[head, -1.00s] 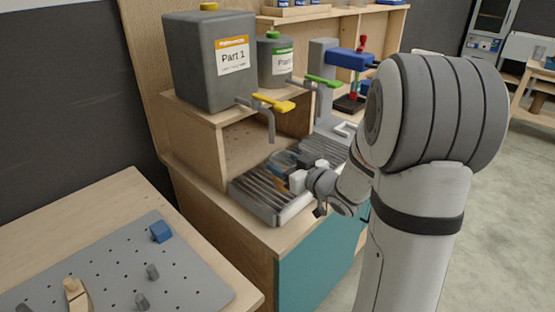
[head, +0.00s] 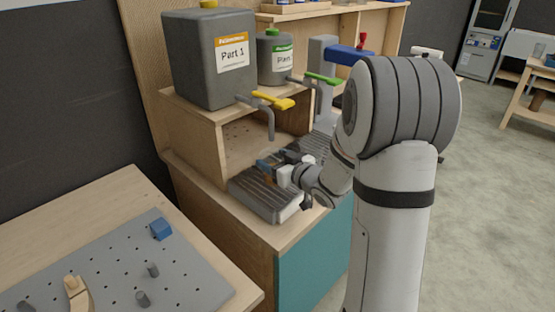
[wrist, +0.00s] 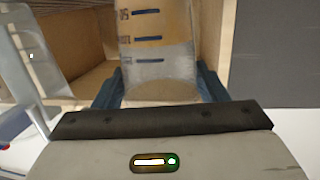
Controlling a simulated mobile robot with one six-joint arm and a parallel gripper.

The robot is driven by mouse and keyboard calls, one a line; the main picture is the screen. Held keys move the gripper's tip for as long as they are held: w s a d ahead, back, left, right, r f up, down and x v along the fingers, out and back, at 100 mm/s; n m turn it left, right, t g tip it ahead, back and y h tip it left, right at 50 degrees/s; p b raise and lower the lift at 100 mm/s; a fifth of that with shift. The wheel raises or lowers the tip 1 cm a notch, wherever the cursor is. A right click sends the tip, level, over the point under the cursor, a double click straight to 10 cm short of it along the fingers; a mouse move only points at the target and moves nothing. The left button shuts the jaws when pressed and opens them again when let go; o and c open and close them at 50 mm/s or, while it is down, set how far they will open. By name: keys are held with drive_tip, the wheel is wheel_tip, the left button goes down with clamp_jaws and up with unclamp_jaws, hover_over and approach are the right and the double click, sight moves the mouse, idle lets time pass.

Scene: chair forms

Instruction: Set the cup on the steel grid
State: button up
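The clear cup (wrist: 158,55), with dark measuring marks and a brownish tint, fills the middle of the wrist view. My gripper (wrist: 158,92) has its blue fingers on both sides of the cup and appears shut on it. In the head view my gripper (head: 270,168) is over the ribbed steel grid (head: 262,193), below the yellow-handled tap. The cup is small and mostly hidden there by the gripper. I cannot tell whether its base touches the grid.
A grey Part 1 tank (head: 205,60) stands on a wooden shelf box above the grid, and its yellow-handled tap (head: 270,110) hangs over the grid. A green-handled tap (head: 322,85) is farther right. A pegboard (head: 190,270) lies at the front left.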

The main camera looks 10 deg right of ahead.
drive_tip(key=o, duration=0.3)
drive_tip(key=shift+r, duration=0.3)
drive_tip(key=s+d+r+m+g+h, duration=0.2)
drive_tip(key=s+d+m+h, duration=0.1)
drive_tip(key=s+d+h, duration=0.65)
drive_tip(key=s+a+m+g+y, duration=0.1)
drive_tip(key=s+a+g, duration=0.3)
drive_tip(key=s, duration=0.7)
drive_tip(key=s+a+f+m+g+y, duration=0.1)
drive_tip(key=s+a+g, duration=0.4)
drive_tip(key=s, duration=0.5)
drive_tip(key=shift+s+a+f+g, duration=0.3)
drive_tip(key=shift+s+g, duration=0.1)
drive_tip(key=shift+g, duration=0.1)
